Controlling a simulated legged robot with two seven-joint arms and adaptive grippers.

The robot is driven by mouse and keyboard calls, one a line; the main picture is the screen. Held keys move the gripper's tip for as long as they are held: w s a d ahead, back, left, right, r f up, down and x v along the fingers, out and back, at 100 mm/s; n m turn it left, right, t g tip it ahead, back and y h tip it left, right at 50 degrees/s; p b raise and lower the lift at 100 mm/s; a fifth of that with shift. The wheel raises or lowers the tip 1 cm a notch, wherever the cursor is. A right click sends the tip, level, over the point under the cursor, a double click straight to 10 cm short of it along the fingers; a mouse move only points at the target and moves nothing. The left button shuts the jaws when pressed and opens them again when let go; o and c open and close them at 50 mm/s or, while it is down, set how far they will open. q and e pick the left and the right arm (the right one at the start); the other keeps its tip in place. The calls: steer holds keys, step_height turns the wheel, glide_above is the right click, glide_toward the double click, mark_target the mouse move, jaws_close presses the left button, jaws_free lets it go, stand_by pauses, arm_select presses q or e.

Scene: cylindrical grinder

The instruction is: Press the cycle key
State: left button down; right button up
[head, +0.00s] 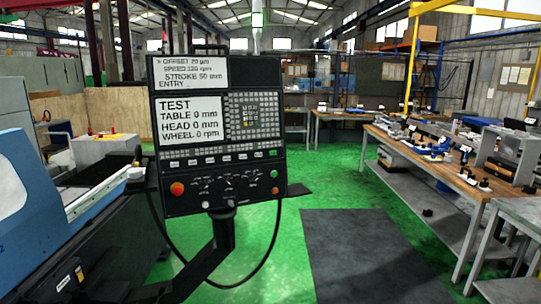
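The control panel (216,130) of the grinder stands upright in front of me, left of centre. Its upper display (188,74) reads OFFSET, SPEED, STROKE and ENTRY. The key labels are too small to read, so I cannot tell which is the cycle key. Neither gripper is in view.
The blue and grey grinder (25,190) fills the left side. A dark arm (212,258) and a hanging cable hold room below the panel. A workbench (450,165) with tools stands at the right. A dark mat (360,255) lies on the open green floor.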

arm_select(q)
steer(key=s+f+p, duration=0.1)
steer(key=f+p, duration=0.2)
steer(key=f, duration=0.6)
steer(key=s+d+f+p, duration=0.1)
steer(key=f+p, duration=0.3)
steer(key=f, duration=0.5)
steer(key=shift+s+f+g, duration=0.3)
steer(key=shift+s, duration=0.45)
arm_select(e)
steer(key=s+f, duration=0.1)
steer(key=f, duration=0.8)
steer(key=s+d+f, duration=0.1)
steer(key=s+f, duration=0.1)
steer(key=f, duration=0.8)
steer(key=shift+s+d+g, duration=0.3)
